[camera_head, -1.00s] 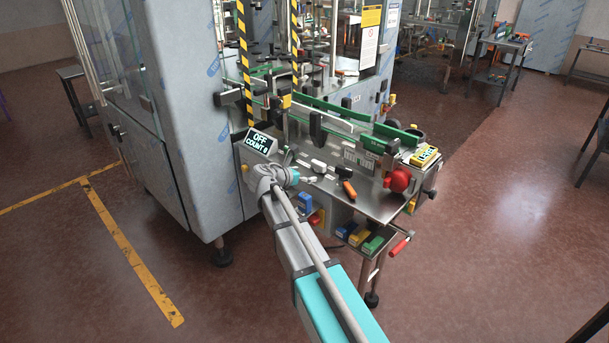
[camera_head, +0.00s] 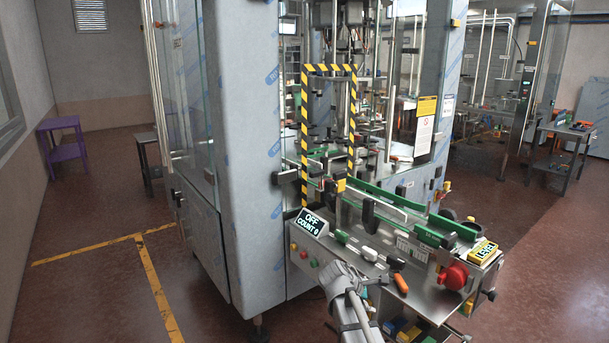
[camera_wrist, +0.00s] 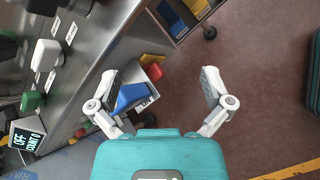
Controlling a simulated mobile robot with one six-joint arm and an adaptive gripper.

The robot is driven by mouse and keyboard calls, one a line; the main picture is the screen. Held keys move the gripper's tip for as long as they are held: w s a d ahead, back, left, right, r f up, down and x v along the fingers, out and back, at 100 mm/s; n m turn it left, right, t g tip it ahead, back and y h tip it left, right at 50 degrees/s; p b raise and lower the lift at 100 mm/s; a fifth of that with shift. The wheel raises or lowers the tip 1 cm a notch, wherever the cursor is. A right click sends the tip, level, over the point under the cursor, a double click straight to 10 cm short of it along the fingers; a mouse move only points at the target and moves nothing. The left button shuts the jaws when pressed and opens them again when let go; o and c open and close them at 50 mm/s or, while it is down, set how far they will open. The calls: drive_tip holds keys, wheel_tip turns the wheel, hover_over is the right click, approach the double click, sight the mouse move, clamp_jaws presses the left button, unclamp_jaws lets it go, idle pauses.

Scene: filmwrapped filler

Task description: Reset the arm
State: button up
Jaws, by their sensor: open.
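My arm reaches up from the bottom of the head view toward the front of the filling machine (camera_head: 240,130). My gripper (camera_wrist: 160,88) shows in the wrist view with its two fingers spread apart and nothing between them. The red-brown floor shows between the fingers. A blue bin (camera_wrist: 132,97) lies behind the left finger, partly covered by it. In the head view the fingertips cannot be made out.
The machine's steel work surface (camera_head: 425,290) holds a display reading OFF, COUNT 0 (camera_head: 312,223), an orange-handled tool (camera_head: 400,283) and a red knob (camera_head: 454,277). Coloured bins (camera_head: 400,330) sit below. A purple table (camera_head: 62,135) stands at the left. The floor (camera_head: 90,290) at left is clear.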

drive_tip(key=s+a+f+m+g+y, duration=0.1)
drive_tip(key=s+m+y, duration=0.1)
drive_tip(key=s+m, duration=0.3)
drive_tip(key=s+a+f+m+g+y, duration=0.1)
drive_tip(key=s+f+m+g+y, duration=0.1)
drive_tip(key=s+m, duration=0.3)
drive_tip(key=s+f+m+g+y+p, duration=0.1)
drive_tip(key=s+m+y, duration=0.3)
drive_tip(key=s, duration=0.5)
drive_tip(key=shift+s+a+f+m, duration=0.25)
drive_tip(key=shift+a+m, duration=0.15)
drive_tip(key=shift+m, duration=0.7)
